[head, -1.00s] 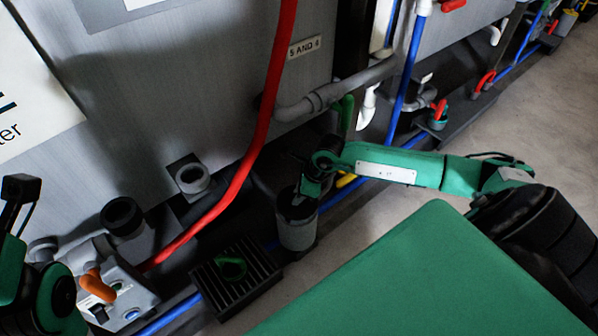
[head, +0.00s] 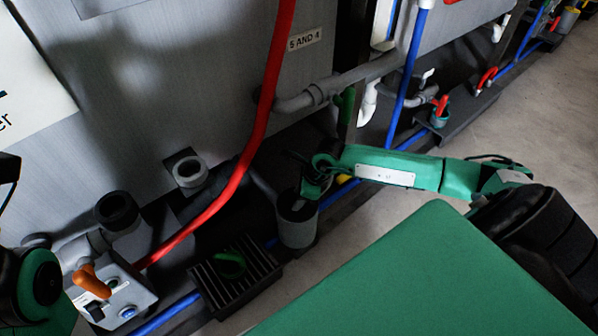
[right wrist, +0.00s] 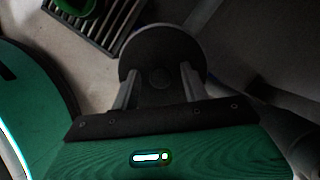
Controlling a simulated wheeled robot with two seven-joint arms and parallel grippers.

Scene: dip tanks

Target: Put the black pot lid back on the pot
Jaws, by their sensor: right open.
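The pot (head: 297,230) is a grey cylinder standing on the floor beside the tank, centre of the head view. A black round disc, which looks like the lid (right wrist: 160,55), shows in the right wrist view with a faint round knob at its middle. In the head view the pot's top is dark and partly hidden by my gripper. My right gripper (head: 308,192) points down over the pot. In the right wrist view its two fingers (right wrist: 160,82) are apart, one on each side of the knob. My left gripper is out of view; only part of my left arm shows.
A black slatted grate (head: 255,265) with a green ring-shaped item (head: 231,264) lies left of the pot. A red hose (head: 255,140) runs down behind it. A grey box with an orange handle (head: 88,280) is at lower left. Pipes and the tank wall stand close behind.

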